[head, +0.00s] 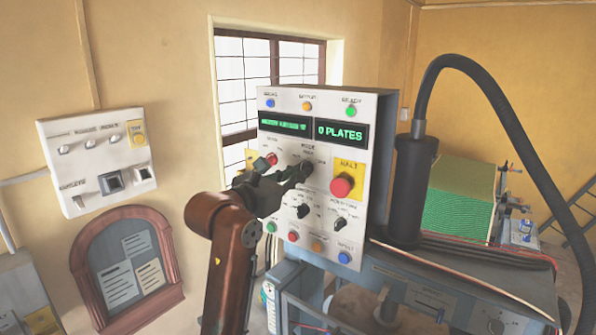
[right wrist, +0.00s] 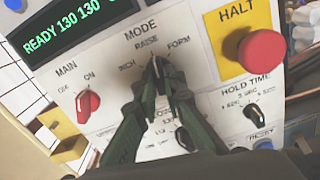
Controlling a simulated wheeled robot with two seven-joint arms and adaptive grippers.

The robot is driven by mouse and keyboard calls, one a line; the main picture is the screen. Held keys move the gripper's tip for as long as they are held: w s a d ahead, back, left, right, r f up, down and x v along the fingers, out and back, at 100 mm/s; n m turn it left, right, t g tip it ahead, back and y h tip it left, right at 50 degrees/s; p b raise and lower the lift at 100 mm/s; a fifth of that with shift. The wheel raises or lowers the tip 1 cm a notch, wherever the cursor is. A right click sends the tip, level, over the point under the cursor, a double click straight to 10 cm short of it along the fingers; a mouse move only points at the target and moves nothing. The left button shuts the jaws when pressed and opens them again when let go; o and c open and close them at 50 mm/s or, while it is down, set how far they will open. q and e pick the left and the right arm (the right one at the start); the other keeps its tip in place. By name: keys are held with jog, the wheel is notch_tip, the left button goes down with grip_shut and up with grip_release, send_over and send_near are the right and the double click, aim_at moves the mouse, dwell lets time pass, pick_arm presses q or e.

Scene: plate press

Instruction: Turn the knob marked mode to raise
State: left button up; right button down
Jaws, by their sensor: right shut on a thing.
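The knob marked MODE (right wrist: 157,66) is on the white control panel (head: 379,110), with labels INCH, RAISE and FORM above it. My right gripper reaches the panel from the lower left in the head view (head: 298,172). In the right wrist view (right wrist: 157,80) its two dark green fingers close around the knob. The fingers cover most of the knob, so its exact pointing is hard to read; its visible top lies below RAISE. My left gripper is not in view.
A red MAIN knob (right wrist: 88,103) is left of MODE. A red HALT button (head: 342,186) on yellow and the HOLD TIME knob (right wrist: 252,111) are to its right. The right display (head: 341,132) reads 0 PLATES. A dark cylinder with a black hose (head: 408,190) stands right of the panel.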

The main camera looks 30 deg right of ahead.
jog(key=shift+n, duration=0.7)
jog(key=shift+f+n, duration=0.1)
jog(key=shift+n, duration=0.2)
jog(key=c, duration=2)
grip_release()
jog(key=v, duration=1.2)
